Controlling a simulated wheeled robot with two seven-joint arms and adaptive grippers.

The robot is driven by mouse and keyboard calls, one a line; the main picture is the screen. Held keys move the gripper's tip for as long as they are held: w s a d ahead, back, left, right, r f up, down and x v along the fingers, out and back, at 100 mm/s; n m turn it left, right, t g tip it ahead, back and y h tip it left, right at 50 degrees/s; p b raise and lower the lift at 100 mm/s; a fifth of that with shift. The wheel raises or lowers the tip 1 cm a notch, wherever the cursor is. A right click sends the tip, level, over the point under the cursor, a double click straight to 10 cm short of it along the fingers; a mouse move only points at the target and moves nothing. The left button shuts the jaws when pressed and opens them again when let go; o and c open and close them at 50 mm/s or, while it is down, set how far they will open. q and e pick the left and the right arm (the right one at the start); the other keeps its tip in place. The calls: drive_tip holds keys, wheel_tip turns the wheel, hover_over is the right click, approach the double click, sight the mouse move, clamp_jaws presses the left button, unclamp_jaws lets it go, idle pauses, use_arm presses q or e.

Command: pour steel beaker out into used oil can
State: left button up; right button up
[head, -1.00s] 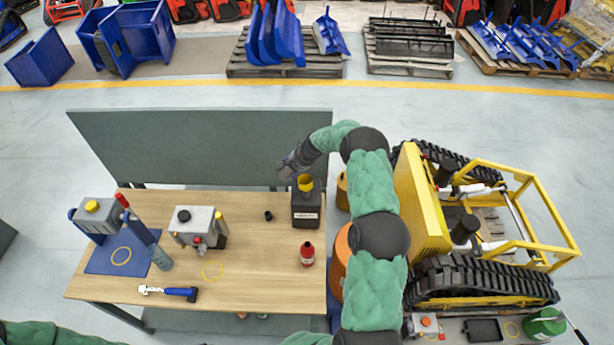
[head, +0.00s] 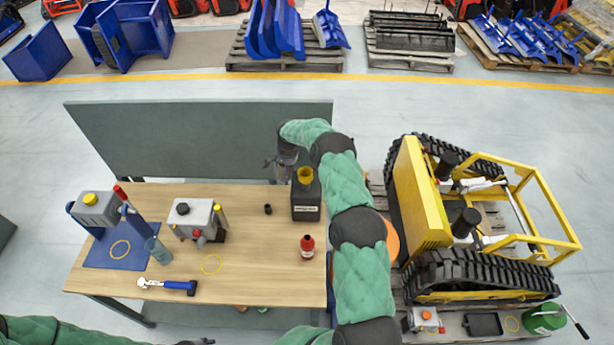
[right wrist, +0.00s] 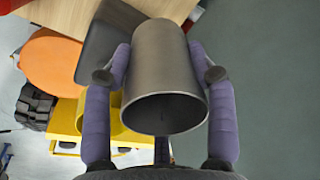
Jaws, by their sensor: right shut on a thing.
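The steel beaker (right wrist: 165,75) is between the two fingers of my right gripper (right wrist: 163,75) in the right wrist view, its dark mouth facing the camera. I cannot make out any contents. In the head view my right gripper (head: 284,165) is shut on the beaker at the table's back edge, just behind and left of the used oil can (head: 306,206). The can is a dark, upright can with a yellow funnel (head: 305,175) on top. Only a dark bit of my left gripper (head: 196,342) shows at the bottom edge; its jaws cannot be read.
The wooden table (head: 250,280) carries a red bottle (head: 307,247), a small black cup (head: 267,209), a grey unit (head: 196,220), a blue mat (head: 103,258) and a wrench-like tool (head: 167,286). A grey panel (head: 200,140) stands behind. A yellow tracked carrier (head: 420,205) is at right.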

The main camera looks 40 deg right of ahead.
drive_tip(key=shift+w+a+f+g+b, duration=0.3)
drive_tip(key=shift+g+b, duration=0.2)
drive_tip(key=shift+b, duration=0.5)
drive_tip(key=shift+w+r+g+h+b, duration=0.1)
drive_tip(key=shift+w+g+h+b, duration=0.1)
drive_tip(key=shift+g+h+b, duration=0.25)
drive_tip(key=shift+r, duration=0.1)
